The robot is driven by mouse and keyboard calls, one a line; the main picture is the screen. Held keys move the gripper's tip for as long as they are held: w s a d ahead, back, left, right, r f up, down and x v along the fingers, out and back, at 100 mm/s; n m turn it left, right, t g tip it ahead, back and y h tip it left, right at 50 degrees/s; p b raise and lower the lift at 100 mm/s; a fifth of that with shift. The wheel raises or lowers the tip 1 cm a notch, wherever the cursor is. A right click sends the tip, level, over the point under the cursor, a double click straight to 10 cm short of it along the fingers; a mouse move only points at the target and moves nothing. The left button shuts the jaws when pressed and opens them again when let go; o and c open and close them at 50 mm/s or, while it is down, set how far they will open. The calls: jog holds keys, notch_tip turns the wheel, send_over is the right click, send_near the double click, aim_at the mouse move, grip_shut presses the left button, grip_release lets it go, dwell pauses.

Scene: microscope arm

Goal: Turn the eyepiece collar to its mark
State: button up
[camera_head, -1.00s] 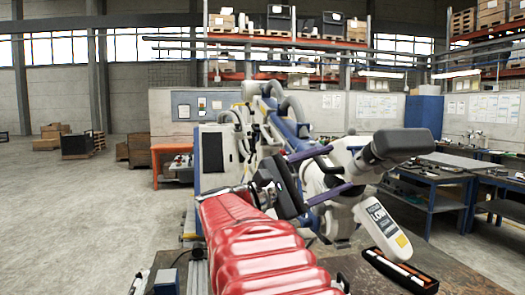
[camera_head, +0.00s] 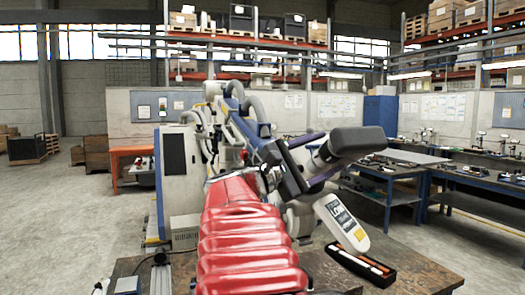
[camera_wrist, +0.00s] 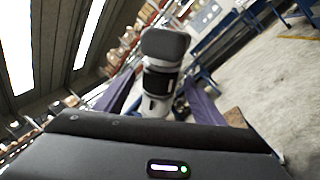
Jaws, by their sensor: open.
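The wrist view shows the eyecup (camera_wrist: 165,44) nearest, then the pale collar with a dark band (camera_wrist: 162,82). My gripper (camera_head: 325,156) is open, its purple fingers reaching toward the eyepiece. In the wrist view the fingers of my gripper (camera_wrist: 162,88) stand on both sides of the eyepiece, with gaps visible. Whether a finger touches it, I cannot tell. The collar's mark is too small to make out.
A black tray with slim items (camera_head: 362,266) lies on the brown table (camera_head: 415,276). Blue workbenches (camera_head: 455,180) stand at the right. The floor at the left is open.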

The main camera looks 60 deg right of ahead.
aim_at(325, 154)
jog(key=shift+x, duration=1.6)
jog(key=shift+c, duration=0.4)
